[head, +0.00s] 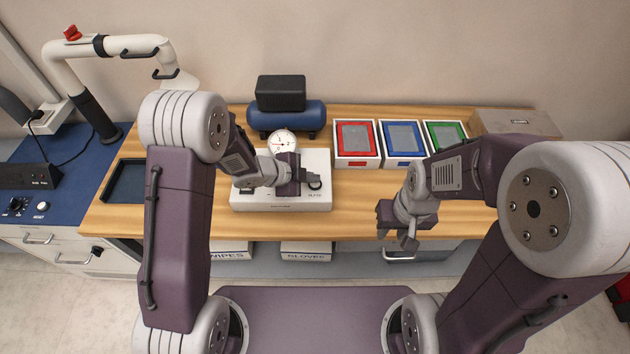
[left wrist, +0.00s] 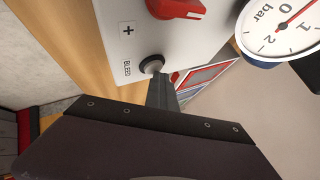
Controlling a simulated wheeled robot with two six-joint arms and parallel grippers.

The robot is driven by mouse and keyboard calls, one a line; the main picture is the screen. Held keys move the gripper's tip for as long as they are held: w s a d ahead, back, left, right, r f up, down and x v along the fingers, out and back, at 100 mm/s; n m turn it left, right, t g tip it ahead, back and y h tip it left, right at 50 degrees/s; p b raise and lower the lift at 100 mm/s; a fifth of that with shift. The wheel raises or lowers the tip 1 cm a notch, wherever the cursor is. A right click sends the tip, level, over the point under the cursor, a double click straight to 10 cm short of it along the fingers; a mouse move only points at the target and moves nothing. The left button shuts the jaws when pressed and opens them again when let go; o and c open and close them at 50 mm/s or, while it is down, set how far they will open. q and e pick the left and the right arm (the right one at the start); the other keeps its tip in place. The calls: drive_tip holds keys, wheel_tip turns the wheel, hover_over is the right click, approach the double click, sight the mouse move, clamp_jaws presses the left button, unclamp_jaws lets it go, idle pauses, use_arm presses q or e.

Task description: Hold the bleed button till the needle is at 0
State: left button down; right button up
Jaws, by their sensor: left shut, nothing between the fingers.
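The white box (head: 282,207) stands on the wooden bench, with a round gauge (head: 283,141) at its back. In the left wrist view the black BLEED button (left wrist: 151,63) is on the box face. The gauge dial (left wrist: 284,24) is cut off by the frame edge; its red needle slants to the upper right, and I cannot read it exactly. My left gripper (head: 314,182) is over the box, shut and empty. Its fingertips (left wrist: 158,78) are right at the button; I cannot tell whether they press it. My right gripper (head: 395,230) is open and empty at the bench's front edge.
A red knob (left wrist: 176,8) sits beside the button. A blue tank with a black top (head: 285,112) stands behind the box. Red, blue and green framed trays (head: 356,141) are to the right. A dark tray (head: 126,181) lies to the left.

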sight(312, 185)
idle(0.8)
use_arm(q)
drive_tip(key=shift+r+p, duration=0.9)
wheel_tip(312, 185, up, 5)
drive_tip(key=p, duration=0.5)
